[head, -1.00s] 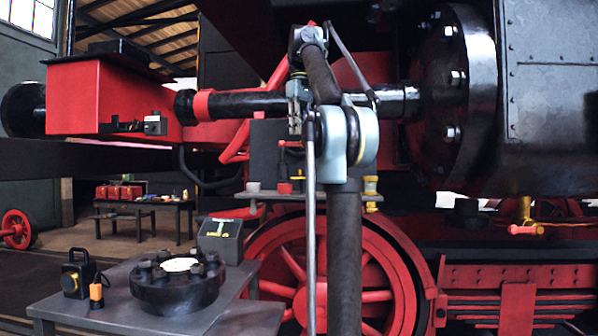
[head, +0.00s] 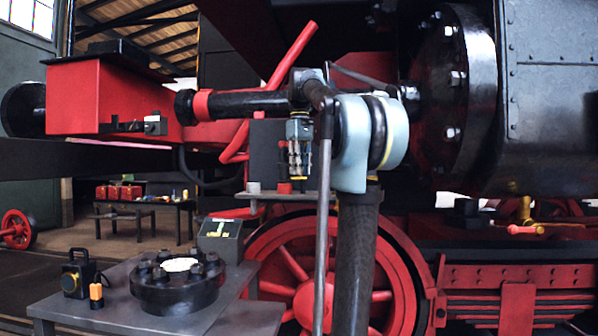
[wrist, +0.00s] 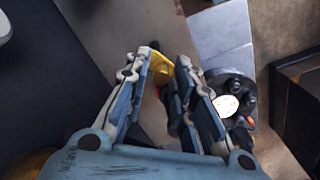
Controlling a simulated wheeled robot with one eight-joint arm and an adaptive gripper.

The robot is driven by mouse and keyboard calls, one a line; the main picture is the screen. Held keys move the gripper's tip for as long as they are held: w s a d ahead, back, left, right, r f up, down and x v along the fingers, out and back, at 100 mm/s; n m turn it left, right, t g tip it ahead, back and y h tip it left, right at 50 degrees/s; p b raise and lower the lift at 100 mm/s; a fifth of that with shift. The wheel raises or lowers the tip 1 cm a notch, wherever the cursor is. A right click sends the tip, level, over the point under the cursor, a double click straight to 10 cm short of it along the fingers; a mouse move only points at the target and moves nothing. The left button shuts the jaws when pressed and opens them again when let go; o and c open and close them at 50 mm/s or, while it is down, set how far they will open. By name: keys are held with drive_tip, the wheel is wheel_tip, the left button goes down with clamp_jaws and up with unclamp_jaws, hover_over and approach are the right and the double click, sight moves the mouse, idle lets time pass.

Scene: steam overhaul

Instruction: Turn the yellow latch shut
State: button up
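A small yellow piece (wrist: 160,68), which looks like the latch, shows between my fingertips in the wrist view, closer to the left finger. In the head view a bit of yellow (head: 300,178) shows just under my gripper (head: 299,172), at the shelf. My gripper points down, and its fingers (wrist: 158,60) stand apart in the wrist view. Whether a finger touches the yellow piece cannot be told. The latch's base and angle are mostly hidden by the fingers.
A narrow shelf (head: 262,194) carries a dark upright box (head: 266,150) and a red knob (head: 284,188). Below left, a table (head: 120,318) holds a bolted black flange (head: 175,292), a lantern (head: 76,278) and a grey box (head: 220,243). Red wheels and dark pipework stand close behind.

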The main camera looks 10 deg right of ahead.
drive_tip(key=shift+f, duration=0.3)
clamp_jaws()
drive_tip(key=m, duration=0.5)
drive_tip(key=shift+w, duration=0.3)
unclamp_jaws()
